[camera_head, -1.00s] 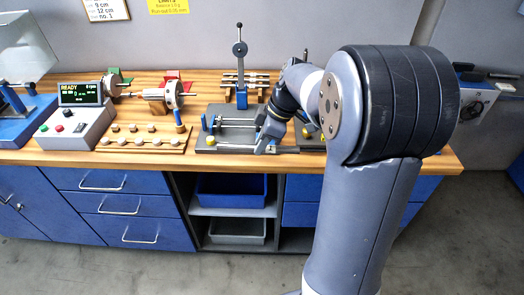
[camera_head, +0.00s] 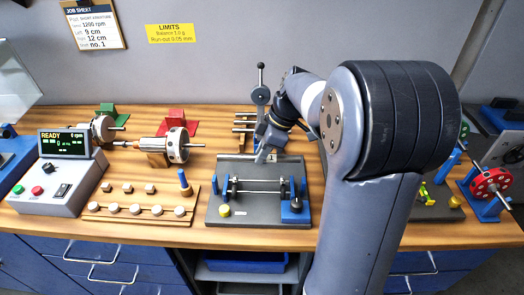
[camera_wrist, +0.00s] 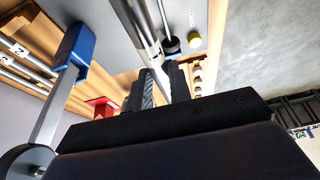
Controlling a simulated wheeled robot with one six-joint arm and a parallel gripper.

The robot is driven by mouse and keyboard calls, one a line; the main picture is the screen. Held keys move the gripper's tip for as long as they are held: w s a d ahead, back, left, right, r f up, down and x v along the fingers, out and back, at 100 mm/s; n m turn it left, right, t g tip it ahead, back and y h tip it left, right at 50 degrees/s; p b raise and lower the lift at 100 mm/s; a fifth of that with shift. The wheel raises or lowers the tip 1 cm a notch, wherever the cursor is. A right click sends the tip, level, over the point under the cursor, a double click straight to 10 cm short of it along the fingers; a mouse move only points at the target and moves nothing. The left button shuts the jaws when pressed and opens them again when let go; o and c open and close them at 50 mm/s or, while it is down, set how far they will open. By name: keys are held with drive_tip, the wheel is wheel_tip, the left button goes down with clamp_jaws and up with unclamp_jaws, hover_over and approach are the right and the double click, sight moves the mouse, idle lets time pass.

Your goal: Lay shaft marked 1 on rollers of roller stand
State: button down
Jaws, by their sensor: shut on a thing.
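My gripper (camera_head: 264,154) is above the back edge of the dark plate of what looks like the roller stand (camera_head: 215,210). The stand has blue posts and a thin rod across it. In the wrist view my gripper (camera_wrist: 160,85) is shut on a bright metal shaft (camera_wrist: 147,30), which runs up and out of the picture. Its mark cannot be read. The grey stand plate (camera_wrist: 115,25) shows behind the shaft. The held shaft looks apart from the stand, but the arm hides part of it; the rollers are not clearly seen.
A rack with other shafts (camera_head: 243,123) stands behind the stand, beside an upright lever (camera_head: 261,95). A wooden weight board (camera_head: 130,222), a rotor (camera_head: 178,145) and a control box (camera_head: 65,180) are to the left. A red rotor (camera_head: 490,184) stands at right.

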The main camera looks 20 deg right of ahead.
drive_tip(key=shift+w+f, duration=0.1)
drive_tip(key=shift+w, duration=0.15)
wheel_tip(320, 180, down, 8)
drive_tip(key=b, duration=0.6)
drive_tip(key=shift+s+f+b, duration=0.1)
drive_tip(key=shift+f+b, duration=0.7)
drive_tip(key=shift+b, duration=0.35)
idle(1.0)
drive_tip(key=c, duration=1.2)
unclamp_jaws()
drive_tip(key=shift+f, duration=0.1)
drive_tip(key=shift+c, duration=0.5)
wheel_tip(320, 180, up, 9)
drive_tip(key=p, duration=0.6)
